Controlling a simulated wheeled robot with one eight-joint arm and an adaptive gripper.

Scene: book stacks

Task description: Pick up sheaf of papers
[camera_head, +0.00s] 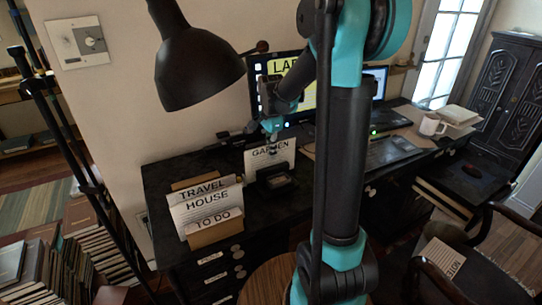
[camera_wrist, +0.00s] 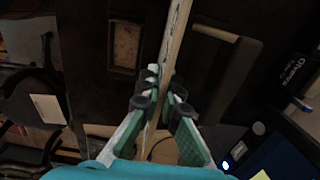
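The sheaf of papers (camera_head: 270,157) is a pale upright sheet marked GARDEN, near the back of the dark desk. In the wrist view the sheaf (camera_wrist: 176,40) shows edge-on as a thin pale strip running between my fingers. My gripper (camera_head: 272,126) is at its top edge in the head view. In the wrist view my gripper (camera_wrist: 165,85) has one finger on each side of the strip, with the tips drawn in close against it. I cannot tell whether its lower edge touches the desk.
The dark desk (camera_head: 160,180) carries a paper holder (camera_head: 213,232) with TRAVEL, HOUSE and TO DO sheets at front left. A small black tray (camera_head: 274,180) is just in front of the sheaf. A black lamp (camera_head: 195,70) hangs at upper left. A monitor (camera_head: 263,68) stands behind.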

